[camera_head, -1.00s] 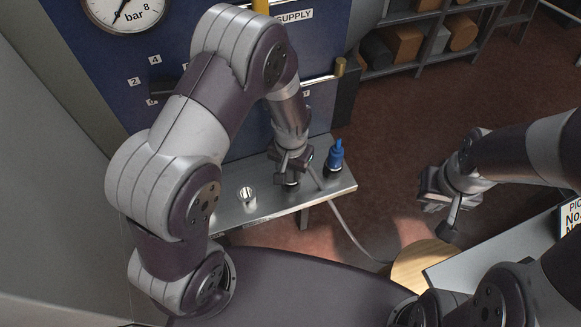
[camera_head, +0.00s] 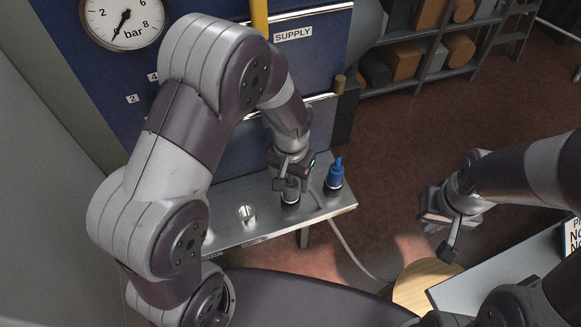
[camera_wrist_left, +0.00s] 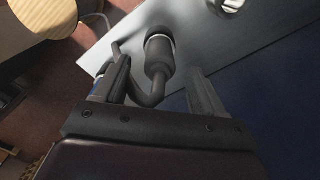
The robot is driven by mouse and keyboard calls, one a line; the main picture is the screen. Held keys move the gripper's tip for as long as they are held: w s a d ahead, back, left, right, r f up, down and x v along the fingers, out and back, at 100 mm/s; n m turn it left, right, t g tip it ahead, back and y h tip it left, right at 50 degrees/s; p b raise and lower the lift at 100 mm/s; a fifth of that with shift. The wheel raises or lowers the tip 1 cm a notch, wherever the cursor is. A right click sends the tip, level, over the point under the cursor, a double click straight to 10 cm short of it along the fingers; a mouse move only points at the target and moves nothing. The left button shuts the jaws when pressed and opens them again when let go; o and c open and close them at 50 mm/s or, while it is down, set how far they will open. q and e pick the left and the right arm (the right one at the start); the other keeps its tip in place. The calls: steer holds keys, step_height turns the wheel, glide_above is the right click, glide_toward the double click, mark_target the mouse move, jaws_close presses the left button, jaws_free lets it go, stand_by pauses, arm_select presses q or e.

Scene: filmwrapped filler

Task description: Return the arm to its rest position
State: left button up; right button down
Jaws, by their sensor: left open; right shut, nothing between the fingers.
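My left arm comes in from the left in the head view and reaches over the metal shelf. Its gripper (camera_head: 290,182) is above a dark grey cylindrical nozzle (camera_head: 290,195) with a hose, standing on the shelf. In the left wrist view the left gripper (camera_wrist_left: 165,88) is open, its two fingers apart on either side of the nozzle (camera_wrist_left: 159,55). Whether the fingers touch it I cannot tell. My right gripper (camera_head: 447,222) hangs over the floor at the right, shut and empty.
The metal shelf (camera_head: 240,238) also carries a blue bottle (camera_head: 335,173) close to the left gripper and a small clear cup (camera_head: 246,214). The blue panel (camera_head: 215,150) with a gauge (camera_head: 124,17) stands behind. A round wooden stool top (camera_head: 423,283) is at lower right.

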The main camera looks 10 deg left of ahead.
arm_select(q)
step_height(320, 180, up, 7)
steer(key=shift+r+b, duration=0.1)
steer(key=shift+b, duration=0.45)
steer(key=shift+r, duration=0.15)
steer(key=shift+w+r, duration=0.1)
steer(key=s+a+f+n+t+b, duration=0.1)
steer(key=s+a+f+b, duration=0.2)
steer(key=s+a, duration=0.4)
steer(key=shift+s+f+n, duration=0.25)
steer(key=shift+s+n, duration=0.15)
steer(key=shift+s, duration=0.4)
steer(key=shift+s+a, duration=0.1)
